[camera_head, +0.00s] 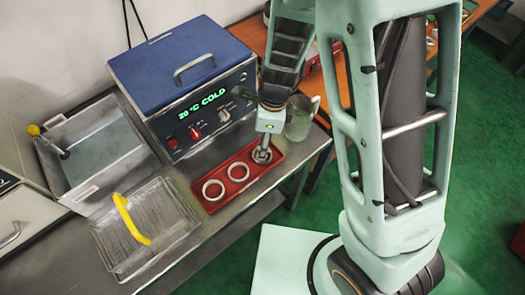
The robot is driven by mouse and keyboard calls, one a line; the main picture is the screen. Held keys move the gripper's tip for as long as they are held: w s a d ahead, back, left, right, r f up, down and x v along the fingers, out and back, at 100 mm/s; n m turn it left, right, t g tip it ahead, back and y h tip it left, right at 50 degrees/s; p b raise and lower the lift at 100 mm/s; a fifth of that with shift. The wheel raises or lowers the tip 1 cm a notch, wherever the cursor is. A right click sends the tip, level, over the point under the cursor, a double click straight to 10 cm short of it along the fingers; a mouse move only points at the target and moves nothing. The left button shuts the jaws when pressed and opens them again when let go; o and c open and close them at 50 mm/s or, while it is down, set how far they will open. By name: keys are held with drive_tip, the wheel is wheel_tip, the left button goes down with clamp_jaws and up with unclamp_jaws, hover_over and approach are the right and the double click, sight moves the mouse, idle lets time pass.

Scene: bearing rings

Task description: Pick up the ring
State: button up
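A red tray (222,203) on the bench holds two pale rings, one at its left end (213,190) and one in its middle (238,171). A darker grey, metallic-looking ring (262,155) is at the tray's right end. My gripper (263,148) points down directly over this grey ring, with its tip at or very near it. The fingers are small and partly hidden, so I cannot tell whether they are open, shut or touching the ring.
A blue-lidded bath (185,60) reading "20°C COLD" stands behind the tray. A glass beaker (300,118) stands close right of my gripper. A wire basket (145,228) with a yellow handle and a metal basin (95,150) are at left. The bench's front edge is near the tray.

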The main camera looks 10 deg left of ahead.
wheel_tip(320, 180, down, 5)
drive_tip(key=shift+s+f+b, duration=0.15)
drive_tip(key=shift+b, duration=0.5)
drive_tip(key=c, duration=0.9)
drive_tip(key=shift+r, duration=0.3)
